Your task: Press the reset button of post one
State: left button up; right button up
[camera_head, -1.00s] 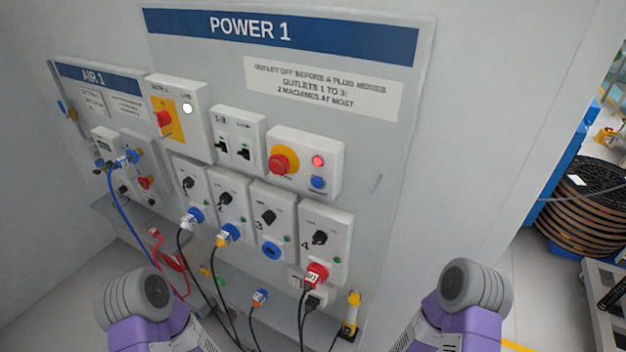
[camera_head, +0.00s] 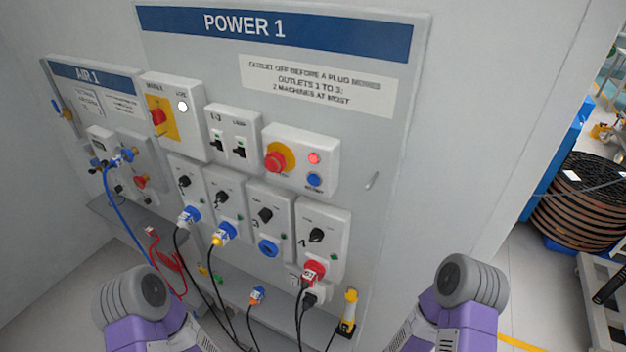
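The POWER 1 panel (camera_head: 395,140) fills the middle of the head view. On it, a white box (camera_head: 325,182) carries a red mushroom button (camera_head: 276,161) on a yellow ring, a small red lamp (camera_head: 314,158) and a blue button (camera_head: 314,180) below the lamp. The blue button's label is too small to read. My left arm shows at bottom left and my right arm at bottom right, both below the box and apart from it. Neither gripper's fingers are in view.
Numbered outlets (camera_head: 268,215) with knobs sit below the box, several with plugs and hanging cables. A shelf (camera_head: 235,280) juts out under them. The AIR 1 panel (camera_head: 75,75) is at left. A cable reel (camera_head: 580,205) and grey cart (camera_head: 600,290) stand at right.

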aim_at(313, 180)
jog(key=z, duration=1.5)
jog(key=k, duration=0.7)
jog(key=u, duration=1.1)
jog(key=i, duration=0.5)
